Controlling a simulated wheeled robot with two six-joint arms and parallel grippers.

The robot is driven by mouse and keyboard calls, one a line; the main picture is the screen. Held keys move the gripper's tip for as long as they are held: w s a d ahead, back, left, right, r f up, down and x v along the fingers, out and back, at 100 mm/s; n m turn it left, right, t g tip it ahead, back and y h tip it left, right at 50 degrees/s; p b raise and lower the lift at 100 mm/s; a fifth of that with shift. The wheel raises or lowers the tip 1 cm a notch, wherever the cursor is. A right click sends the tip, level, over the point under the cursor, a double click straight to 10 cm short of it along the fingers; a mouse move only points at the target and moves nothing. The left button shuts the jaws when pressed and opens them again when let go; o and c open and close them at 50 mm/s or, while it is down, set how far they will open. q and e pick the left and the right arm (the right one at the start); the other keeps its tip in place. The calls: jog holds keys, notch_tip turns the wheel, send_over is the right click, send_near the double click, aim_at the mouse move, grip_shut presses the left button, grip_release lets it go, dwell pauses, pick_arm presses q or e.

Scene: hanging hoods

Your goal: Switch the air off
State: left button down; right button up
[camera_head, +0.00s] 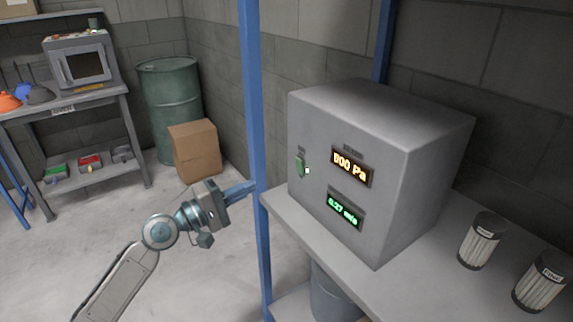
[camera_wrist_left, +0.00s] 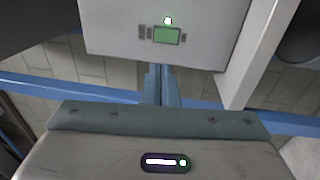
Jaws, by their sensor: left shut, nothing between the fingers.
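A grey metal control box (camera_head: 345,215) stands on a shelf in the head view. Its front has a green switch (camera_head: 300,164) with a small lit lamp beside it, an orange display (camera_head: 351,166) reading about "000 Pa" and a green display (camera_head: 344,209) reading about "0.27 m/s". My left gripper (camera_head: 252,186) is shut and empty, to the left of the box and apart from the switch, by the blue post. In the left wrist view the gripper's fingers (camera_wrist_left: 161,88) point toward the box front (camera_wrist_left: 110,35), where the green switch (camera_wrist_left: 167,35) and a lit lamp show. My right gripper is not in view.
A blue upright post (camera_head: 256,120) stands just left of the box. Two filter cylinders (camera_head: 481,241) stand on the grey shelf (camera_head: 405,280) at right. A bucket (camera_head: 335,296) is below. A drum (camera_head: 170,105), cardboard box (camera_head: 195,150) and bench (camera_head: 65,105) are further back left.

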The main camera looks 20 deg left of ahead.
aim_at(297, 162)
pick_arm(q)
jog(key=p+x, duration=0.2)
jog(key=x, duration=0.8)
jog(key=shift+w+d+r, duration=0.1)
jog(key=shift+w+d, duration=0.1)
jog(key=shift+w, duration=0.05)
jog(key=shift+w+d, duration=0.3)
jog(key=shift+w, duration=0.1)
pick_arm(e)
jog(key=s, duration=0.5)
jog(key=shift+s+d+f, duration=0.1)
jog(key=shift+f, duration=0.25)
pick_arm(q)
jog(key=shift+w+r, duration=0.1)
jog(key=shift+r, duration=0.1)
